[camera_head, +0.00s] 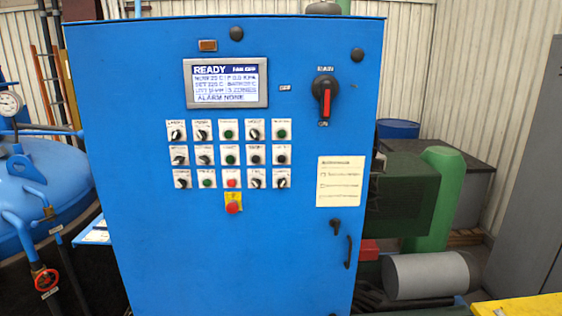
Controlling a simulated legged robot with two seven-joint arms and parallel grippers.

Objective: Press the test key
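A blue control cabinet (230,260) stands upright straight ahead. Its face carries a panel of small switches and buttons in three rows, including a green button (228,130) in the top row and a red button (231,179) in the bottom row. The labels are too small to read, so I cannot tell which one is the test key. A display (227,83) above the rows reads READY and ALARM NONE. A red emergency-type button (233,208) on a yellow plate sits below the rows. Neither of my grippers shows in the view.
A red and black rotary switch (325,98) and a paper notice (340,181) are on the cabinet's right side, with a door handle (348,251) below. A blue vessel (45,190) with a gauge stands left. Green and grey machinery (425,275) stands right.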

